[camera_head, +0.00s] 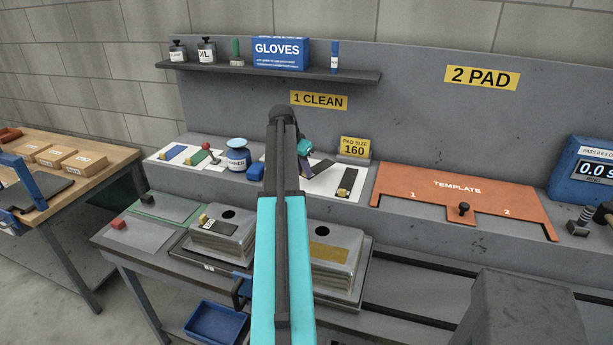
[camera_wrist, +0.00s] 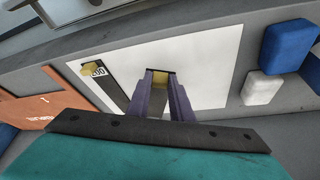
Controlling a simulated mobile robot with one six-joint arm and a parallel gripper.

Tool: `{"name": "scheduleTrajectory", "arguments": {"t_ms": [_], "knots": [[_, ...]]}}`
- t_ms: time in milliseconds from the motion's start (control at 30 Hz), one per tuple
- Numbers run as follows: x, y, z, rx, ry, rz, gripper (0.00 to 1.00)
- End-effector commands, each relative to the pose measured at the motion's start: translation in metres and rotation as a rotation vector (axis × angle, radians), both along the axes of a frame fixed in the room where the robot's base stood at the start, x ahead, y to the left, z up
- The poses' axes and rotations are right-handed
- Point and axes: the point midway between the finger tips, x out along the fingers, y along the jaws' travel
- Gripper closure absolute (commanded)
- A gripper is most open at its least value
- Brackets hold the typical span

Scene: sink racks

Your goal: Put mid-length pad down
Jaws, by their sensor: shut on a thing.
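My gripper (camera_wrist: 160,80) is shut on a dark pad with a yellow end (camera_wrist: 160,76), seen between its two purple fingers in the wrist view. The pad is over the white sheet (camera_wrist: 205,55); whether it touches the sheet I cannot tell. In the head view my arm hides most of the gripper, and a dark strip (camera_head: 321,169) shows beside it. Another dark pad (camera_head: 348,182) with a yellow tab lies on the sheet to the right. In the wrist view this pad (camera_wrist: 112,92) is at the left, with a label that seems to read 200.
A yellow sign (camera_head: 354,147) reads PAD SIZE 160. The orange template (camera_head: 460,197) lies to the right. A blue block (camera_wrist: 288,45) and a whitish block (camera_wrist: 262,88) sit beside the sheet. Metal blocks (camera_head: 335,246) stand on the lower bench.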

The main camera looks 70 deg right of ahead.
Motion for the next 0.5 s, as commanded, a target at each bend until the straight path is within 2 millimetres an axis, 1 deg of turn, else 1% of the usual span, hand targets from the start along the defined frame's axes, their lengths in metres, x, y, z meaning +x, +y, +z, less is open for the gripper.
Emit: {"name": "scheduleTrajectory", "arguments": {"t_ms": [167,233,500], "knots": [[-0.006,-0.015,0.001,0.000,0.000,-0.002,1.00],[-0.005,-0.011,-0.008,0.002,0.001,-0.001,1.00],[-0.005,-0.011,-0.031,0.000,0.001,0.001,1.00]]}}
